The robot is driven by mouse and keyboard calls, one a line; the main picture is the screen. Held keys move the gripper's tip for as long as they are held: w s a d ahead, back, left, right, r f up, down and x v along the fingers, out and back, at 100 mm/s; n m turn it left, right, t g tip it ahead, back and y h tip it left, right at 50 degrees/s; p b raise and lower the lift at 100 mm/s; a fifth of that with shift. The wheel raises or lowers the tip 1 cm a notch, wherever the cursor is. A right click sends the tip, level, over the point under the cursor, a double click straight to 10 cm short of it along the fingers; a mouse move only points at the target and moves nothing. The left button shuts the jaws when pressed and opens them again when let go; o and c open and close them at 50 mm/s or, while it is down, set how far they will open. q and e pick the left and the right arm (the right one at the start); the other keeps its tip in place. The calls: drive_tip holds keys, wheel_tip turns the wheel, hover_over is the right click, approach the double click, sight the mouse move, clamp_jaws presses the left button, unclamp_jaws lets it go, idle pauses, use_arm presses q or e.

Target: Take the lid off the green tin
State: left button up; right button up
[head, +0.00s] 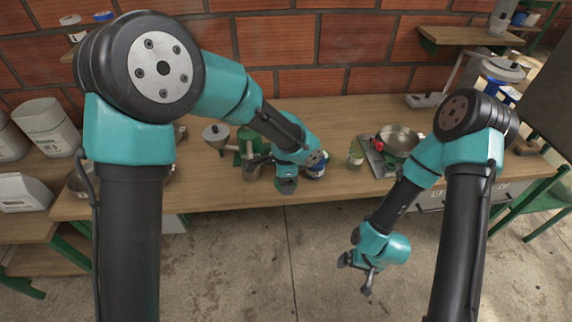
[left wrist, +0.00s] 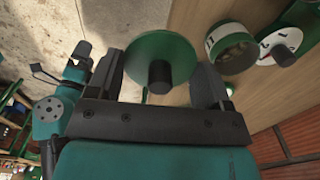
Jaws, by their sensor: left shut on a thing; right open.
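The green lid (left wrist: 147,53), a round disc with a dark knob, sits between the fingers of my left gripper (left wrist: 158,75), which is shut on it. In the left wrist view the green tin (left wrist: 232,48), with a pale label band, stands on the bench beside the lid and apart from it. The lid cannot be made out there, with my left wrist in the way. My right gripper (head: 356,274) is open and empty, low in front of the bench.
The wooden bench (head: 230,198) runs along a brick wall. Right of the tin is a scale with a metal pan (head: 398,138). A green hand mill (head: 243,146) stands left of my left gripper.

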use_arm(q)
drive_tip(key=shift+s+r, duration=0.2)
drive_tip(key=shift+s, duration=1.95)
